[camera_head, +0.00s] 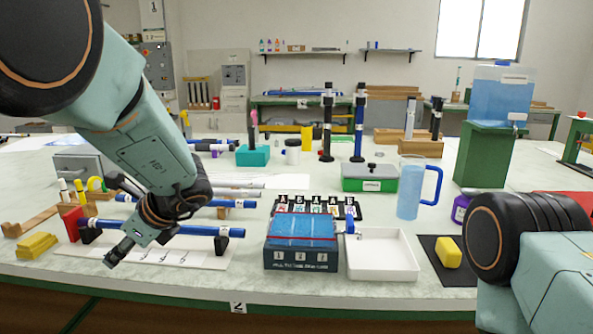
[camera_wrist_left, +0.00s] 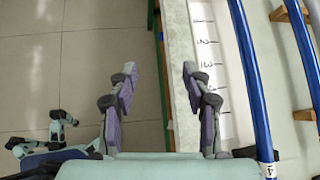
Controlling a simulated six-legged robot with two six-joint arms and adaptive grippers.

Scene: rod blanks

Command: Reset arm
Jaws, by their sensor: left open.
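My left gripper (camera_head: 121,247) hangs low at the table's front left, jaws pointing down and toward the front edge. In the left wrist view my left gripper (camera_wrist_left: 160,72) is open, with nothing between its two fingers. The fingers straddle the table's front edge, with floor on the left. A white numbered strip (camera_head: 190,259) lies beside the gripper; it also shows in the left wrist view (camera_wrist_left: 208,48). A blue rod (camera_head: 180,229) rests on dark supports behind the strip. My right arm shows at the lower right, but its gripper is out of view.
A blue-topped box (camera_head: 300,258) and a white tray (camera_head: 381,262) stand at the front middle. A yellow block (camera_head: 37,245) and a red block (camera_head: 72,222) are left of the gripper. A blue-handled jug (camera_head: 411,190) stands at right. Tiled floor (camera_wrist_left: 75,80) lies beyond the table edge.

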